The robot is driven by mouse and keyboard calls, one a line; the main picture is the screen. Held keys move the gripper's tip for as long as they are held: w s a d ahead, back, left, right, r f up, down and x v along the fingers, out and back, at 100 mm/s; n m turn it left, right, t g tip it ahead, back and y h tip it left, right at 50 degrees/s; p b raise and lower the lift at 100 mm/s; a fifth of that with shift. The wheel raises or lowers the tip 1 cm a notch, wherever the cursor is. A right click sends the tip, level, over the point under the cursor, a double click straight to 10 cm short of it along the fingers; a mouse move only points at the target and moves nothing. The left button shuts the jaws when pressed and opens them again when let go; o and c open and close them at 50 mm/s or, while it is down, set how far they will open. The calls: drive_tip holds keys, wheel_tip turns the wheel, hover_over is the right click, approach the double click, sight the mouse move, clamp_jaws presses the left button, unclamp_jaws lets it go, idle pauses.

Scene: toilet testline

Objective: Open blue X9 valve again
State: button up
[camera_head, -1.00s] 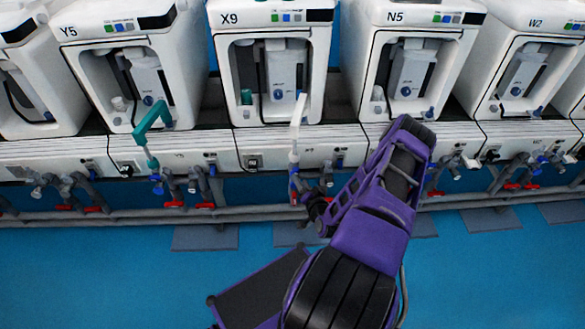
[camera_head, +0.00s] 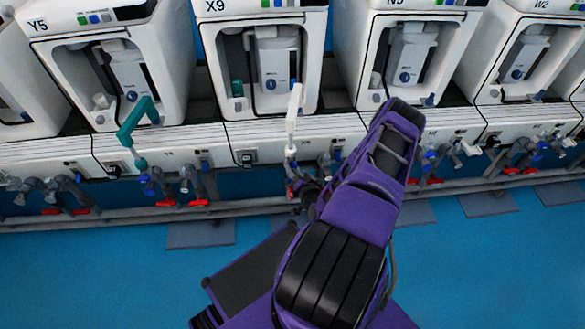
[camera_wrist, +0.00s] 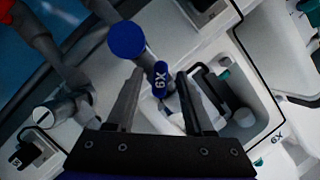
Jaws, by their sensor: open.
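The valve handle cannot be made out clearly there.
A white upright spout (camera_head: 293,112) rises just above my gripper, and a teal one (camera_head: 134,125) stands at the Y5 unit (camera_head: 165,50). Grey pipes with red handles (camera_head: 168,203) run along the front. The blue floor (camera_head: 90,270) is open.

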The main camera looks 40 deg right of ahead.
clamp_jaws()
drive_tip(key=shift+r, duration=0.1)
idle(0.4)
drive_tip(key=shift+w+a+r+n+g+h+p, duration=0.1)
drive_tip(key=shift+n+g+h+p, duration=0.45)
drive_tip(key=shift+n, duration=0.65)
drive_tip(key=n+g+h, duration=0.1)
drive_tip(key=n+h, duration=0.1)
drive_tip(key=n, duration=0.1)
drive_tip(key=shift+n+g+p, duration=0.25)
drive_tip(key=shift+n+p, duration=0.05)
drive_tip(key=shift+p, duration=0.05)
